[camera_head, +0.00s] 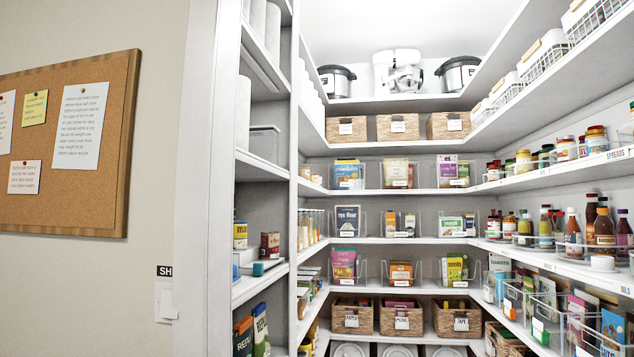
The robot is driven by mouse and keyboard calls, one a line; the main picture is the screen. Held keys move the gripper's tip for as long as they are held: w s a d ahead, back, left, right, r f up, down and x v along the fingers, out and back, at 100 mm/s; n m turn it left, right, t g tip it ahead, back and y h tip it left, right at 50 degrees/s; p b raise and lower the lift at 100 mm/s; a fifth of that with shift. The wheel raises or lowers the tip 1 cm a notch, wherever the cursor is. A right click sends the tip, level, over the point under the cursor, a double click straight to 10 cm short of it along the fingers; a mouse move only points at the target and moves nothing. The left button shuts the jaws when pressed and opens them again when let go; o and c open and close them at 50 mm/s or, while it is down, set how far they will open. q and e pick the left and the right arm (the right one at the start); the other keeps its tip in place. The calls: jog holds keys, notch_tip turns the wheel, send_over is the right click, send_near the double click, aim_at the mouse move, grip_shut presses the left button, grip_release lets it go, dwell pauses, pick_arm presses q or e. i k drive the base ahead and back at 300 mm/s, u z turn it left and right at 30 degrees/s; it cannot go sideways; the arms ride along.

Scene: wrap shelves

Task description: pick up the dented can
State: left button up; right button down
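I cannot make out a dent on any can at this size. On the left shelf unit, a yellow and blue can-like item (240,235) stands near the front edge of a middle shelf. A dark red and tan item (270,245) stands to its right, and I cannot tell whether it is a can or a box. More cans or jars (310,228) stand in a row on the shelf further back, partly hidden by the white upright. Neither of my grippers is in view.
White shelves line the left, back and right of the pantry. A white upright (207,180) borders the opening, with a cork board (110,85) on the wall at left. Bottles (604,228), wire baskets (545,310) and wicker baskets (352,318) fill other shelves.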

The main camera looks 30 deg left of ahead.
aim_at(304, 172)
jog(key=i, duration=2.5)
jog(key=u, duration=1.6)
